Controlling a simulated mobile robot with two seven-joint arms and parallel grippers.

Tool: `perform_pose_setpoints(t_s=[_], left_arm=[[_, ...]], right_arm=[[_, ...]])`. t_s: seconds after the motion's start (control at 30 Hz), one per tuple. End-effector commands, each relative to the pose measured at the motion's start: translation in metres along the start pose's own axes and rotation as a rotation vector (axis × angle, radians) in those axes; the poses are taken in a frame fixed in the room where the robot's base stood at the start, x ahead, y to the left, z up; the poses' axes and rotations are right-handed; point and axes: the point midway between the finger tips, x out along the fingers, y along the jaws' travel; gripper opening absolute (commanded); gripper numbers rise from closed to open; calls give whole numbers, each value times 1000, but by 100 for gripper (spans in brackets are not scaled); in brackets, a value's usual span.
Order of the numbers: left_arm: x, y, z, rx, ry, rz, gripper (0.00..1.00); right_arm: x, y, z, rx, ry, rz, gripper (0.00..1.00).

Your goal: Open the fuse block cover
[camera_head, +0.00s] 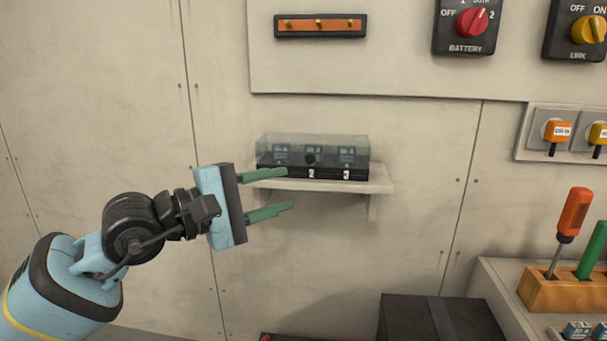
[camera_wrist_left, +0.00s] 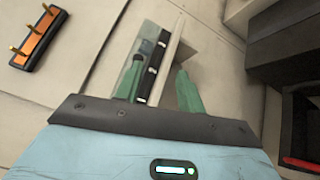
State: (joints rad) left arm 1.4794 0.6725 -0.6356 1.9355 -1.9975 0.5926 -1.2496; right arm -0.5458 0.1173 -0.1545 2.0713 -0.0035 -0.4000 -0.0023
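The fuse block (camera_head: 312,172) is a black, numbered base on a small wall shelf (camera_head: 378,184). Its clear cover (camera_head: 313,148) lies shut over it, with a dark round knob at the front. My left gripper (camera_head: 282,191) is in front of the shelf's left part, with its two green fingers spread and nothing between them. In the left wrist view the fuse block (camera_wrist_left: 152,72) and its cover (camera_wrist_left: 130,70) appear beyond the fingers, partly hidden by the left finger. Contact with the block cannot be made out. My right gripper is not in view.
A panel above holds a copper bus bar (camera_head: 320,26), a red battery switch (camera_head: 472,22) and a yellow switch (camera_head: 588,30). At right are plugs (camera_head: 557,131), a wooden holder (camera_head: 550,289) with a screwdriver (camera_head: 572,220), and a black box (camera_head: 437,318) below. The wall beside the shelf is clear.

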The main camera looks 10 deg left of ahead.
Motion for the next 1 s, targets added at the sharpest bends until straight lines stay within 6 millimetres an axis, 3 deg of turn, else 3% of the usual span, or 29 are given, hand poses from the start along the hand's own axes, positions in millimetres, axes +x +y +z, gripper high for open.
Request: perform_pose_setpoints(t_s=[0.2, 0.47, 1.0], left_arm=[[-5, 29, -10, 244, 85, 4, 39], [-3, 33, -11, 265, 92, 5, 39], [64, 35, -16, 260, 91, 7, 39]], right_arm=[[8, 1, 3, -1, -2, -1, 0], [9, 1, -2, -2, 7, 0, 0], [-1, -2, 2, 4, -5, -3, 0]])
